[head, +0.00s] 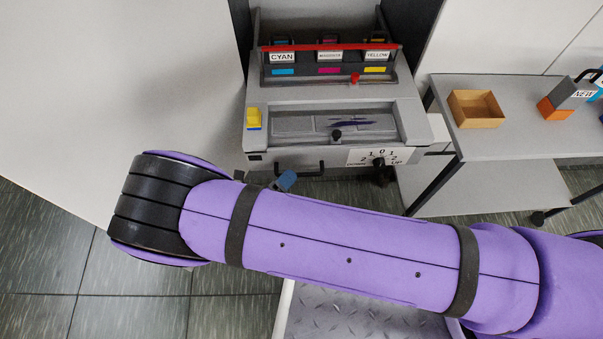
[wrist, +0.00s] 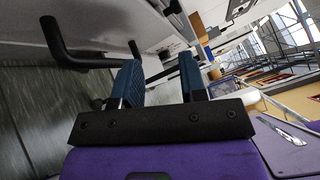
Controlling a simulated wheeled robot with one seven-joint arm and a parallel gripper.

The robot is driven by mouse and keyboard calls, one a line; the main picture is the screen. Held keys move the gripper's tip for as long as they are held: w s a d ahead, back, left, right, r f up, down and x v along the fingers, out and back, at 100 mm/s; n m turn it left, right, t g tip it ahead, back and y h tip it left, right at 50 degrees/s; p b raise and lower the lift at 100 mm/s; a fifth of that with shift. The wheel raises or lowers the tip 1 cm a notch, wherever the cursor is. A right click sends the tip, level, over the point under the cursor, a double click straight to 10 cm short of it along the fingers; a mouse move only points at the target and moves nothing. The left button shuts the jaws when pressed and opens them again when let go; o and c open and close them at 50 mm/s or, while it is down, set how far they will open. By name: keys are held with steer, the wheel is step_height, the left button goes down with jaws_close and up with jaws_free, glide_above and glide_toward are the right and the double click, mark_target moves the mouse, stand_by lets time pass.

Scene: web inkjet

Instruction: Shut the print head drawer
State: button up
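The print head drawer (head: 272,106) is a grey unit that projects from the machine toward me, with a recessed tray in its top. A black bar handle (head: 295,174) sits on its front face; the black handle in the wrist view (wrist: 62,45) lies left of my fingers. My gripper shows in the wrist view (wrist: 159,66) with two blue fingers spread and nothing between them. In the head view, a blue finger (head: 286,180) shows just below the handle; the rest is hidden behind my purple arm. I cannot tell whether a finger touches the handle.
Cyan, magenta and yellow cartridges (head: 329,58) stand behind a red bar. A dial (head: 379,163) and a yellow-blue block (head: 253,118) are on the machine. The right side table (head: 455,90) holds a wooden tray (head: 475,108) and a "NEW" cartridge (head: 571,94). Floor at left is clear.

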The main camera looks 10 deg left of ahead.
mark_target(300, 174)
steer(key=s+f+n+t+y, duration=0.4)
steer(key=s+f+n+y, duration=0.15)
steer(key=f+n, duration=0.3)
steer(key=shift+m, duration=0.45)
steer(key=x, duration=1.1)
steer(key=shift+w+d+f, duration=0.25)
steer(key=shift+w+f, duration=0.05)
steer(key=shift+w, duration=0.05)
jaws_close()
